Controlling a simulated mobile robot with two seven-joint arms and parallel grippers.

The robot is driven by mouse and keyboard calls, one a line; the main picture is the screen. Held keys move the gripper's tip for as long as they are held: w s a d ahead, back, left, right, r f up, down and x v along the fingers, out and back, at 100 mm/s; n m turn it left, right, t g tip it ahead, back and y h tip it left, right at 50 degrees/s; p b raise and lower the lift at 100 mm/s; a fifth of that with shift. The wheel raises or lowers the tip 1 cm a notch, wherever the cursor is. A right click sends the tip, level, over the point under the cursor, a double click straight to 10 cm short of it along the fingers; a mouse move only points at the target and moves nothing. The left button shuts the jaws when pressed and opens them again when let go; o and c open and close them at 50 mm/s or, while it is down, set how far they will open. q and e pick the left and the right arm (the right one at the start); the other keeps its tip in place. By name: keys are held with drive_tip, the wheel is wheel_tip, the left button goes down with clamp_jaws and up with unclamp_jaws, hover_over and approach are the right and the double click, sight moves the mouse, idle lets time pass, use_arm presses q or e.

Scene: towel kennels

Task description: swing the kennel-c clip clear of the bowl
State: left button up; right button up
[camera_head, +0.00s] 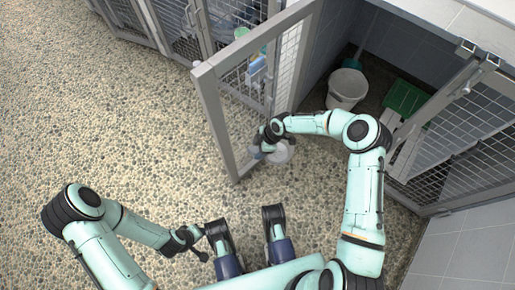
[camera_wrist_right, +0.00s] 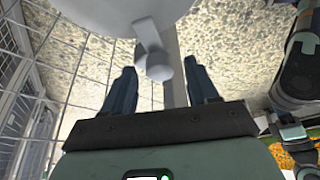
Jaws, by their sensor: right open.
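The bowl (camera_head: 281,153) is a pale grey round shape at the open wire gate. It also fills the top of the right wrist view (camera_wrist_right: 100,14). The clip (camera_wrist_right: 146,34) is a short grey lever with a round knob end, lying across the bowl's edge in that view. My right gripper (camera_wrist_right: 161,76) is open, its dark fingers on either side of the knob and apart from it. In the head view the right gripper (camera_head: 266,140) is beside the bowl and partly hides it. My left gripper (camera_head: 204,244) hangs low over the floor, fingers apart and empty.
The gate frame (camera_head: 219,124) stands open over the pebbled floor. Inside the kennel are a white bucket (camera_head: 347,88) and a green board (camera_head: 405,98). Another mesh door (camera_head: 465,135) is at the right. The floor at left is clear.

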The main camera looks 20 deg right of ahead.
drive_tip(key=shift+w+a+f, duration=0.1)
drive_tip(key=shift+a+f, duration=0.1)
drive_tip(key=shift+f, duration=0.2)
drive_tip(key=c, duration=1)
drive_tip(key=shift+c, duration=0.2)
drive_tip(key=shift+r, duration=0.1)
